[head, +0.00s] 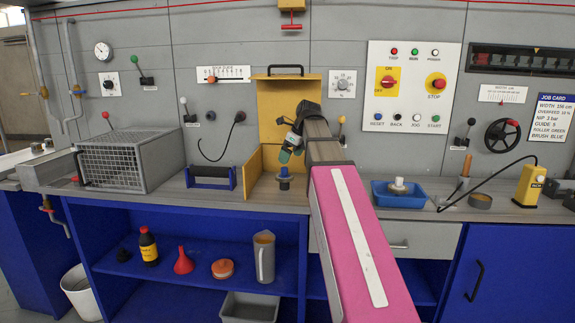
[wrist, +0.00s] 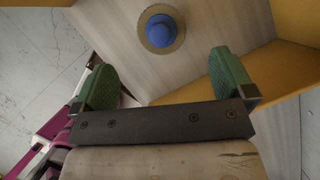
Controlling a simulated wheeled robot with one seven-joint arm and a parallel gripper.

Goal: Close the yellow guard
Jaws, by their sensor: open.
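The yellow guard (head: 277,98) stands raised against the grey wall panel, with a black handle (head: 285,68) along its top edge. Its yellow side wall (head: 252,173) rises from the counter at the left. A blue knob (head: 284,181) on a round base sits on the counter inside the guard. My gripper (head: 290,148) is in front of the raised panel, above the blue knob, touching neither visibly. In the wrist view my gripper (wrist: 164,82) has its green fingertips wide apart and empty. The blue knob (wrist: 165,30) is beyond them, and yellow guard parts (wrist: 215,83) lie behind. My arm hides the guard's right side.
A wire-mesh cage (head: 125,160) and a dark blue stand (head: 211,177) are left of the guard. A blue tray (head: 400,198) holding a white part is to the right. A control panel (head: 410,85) is on the wall. Counter is free in front of the mesh cage.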

